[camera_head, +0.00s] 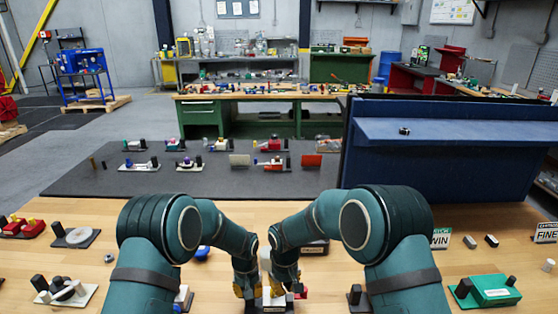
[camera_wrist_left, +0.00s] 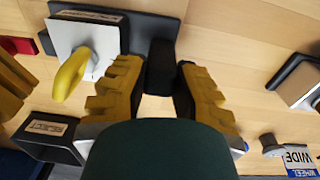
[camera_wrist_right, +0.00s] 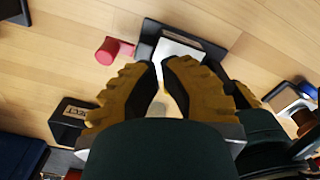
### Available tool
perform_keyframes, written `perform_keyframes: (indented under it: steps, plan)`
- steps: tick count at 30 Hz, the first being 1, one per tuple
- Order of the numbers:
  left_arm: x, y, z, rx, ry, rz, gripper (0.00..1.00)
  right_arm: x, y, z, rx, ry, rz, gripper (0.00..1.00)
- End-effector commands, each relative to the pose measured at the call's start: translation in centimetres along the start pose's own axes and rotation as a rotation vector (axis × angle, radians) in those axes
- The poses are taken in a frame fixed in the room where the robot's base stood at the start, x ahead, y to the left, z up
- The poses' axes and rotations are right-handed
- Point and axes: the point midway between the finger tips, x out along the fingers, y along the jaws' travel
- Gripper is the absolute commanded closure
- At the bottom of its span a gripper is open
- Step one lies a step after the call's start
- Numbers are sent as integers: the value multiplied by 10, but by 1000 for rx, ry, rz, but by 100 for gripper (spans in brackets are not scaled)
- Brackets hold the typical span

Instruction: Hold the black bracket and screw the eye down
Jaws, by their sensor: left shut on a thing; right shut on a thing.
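The black bracket (camera_wrist_left: 160,66) stands on a dark base beside a white plate (camera_wrist_left: 78,36). My left gripper (camera_wrist_left: 168,78) is shut on it, one yellow finger on each side. The eye (camera_wrist_left: 70,76), a yellow upright piece on a grey stud, stands on the white plate. My right gripper (camera_wrist_right: 162,66) is over that plate, which also shows in the right wrist view (camera_wrist_right: 178,46). It is shut on the eye, though the fingers hide most of the contact.
A black labelled block (camera_wrist_left: 46,136) is near the assembly. A red round-ended piece (camera_wrist_right: 108,50) lies beside it. A green box assembly (camera_head: 488,290) is at the table's right, and a white-plated assembly (camera_head: 66,292) at its left.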

Motion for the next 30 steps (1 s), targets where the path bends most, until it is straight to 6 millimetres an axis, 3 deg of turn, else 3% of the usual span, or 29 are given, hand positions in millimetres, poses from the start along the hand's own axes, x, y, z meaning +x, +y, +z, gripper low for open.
perform_keyframes:
  steps: [8,30]
  plan:
    - [0,0,0,1,0,0,100,14,0,0,0,0,0,100]
    - [0,0,0,1,0,1,100,14,-2,-3,-1,0,0,100]
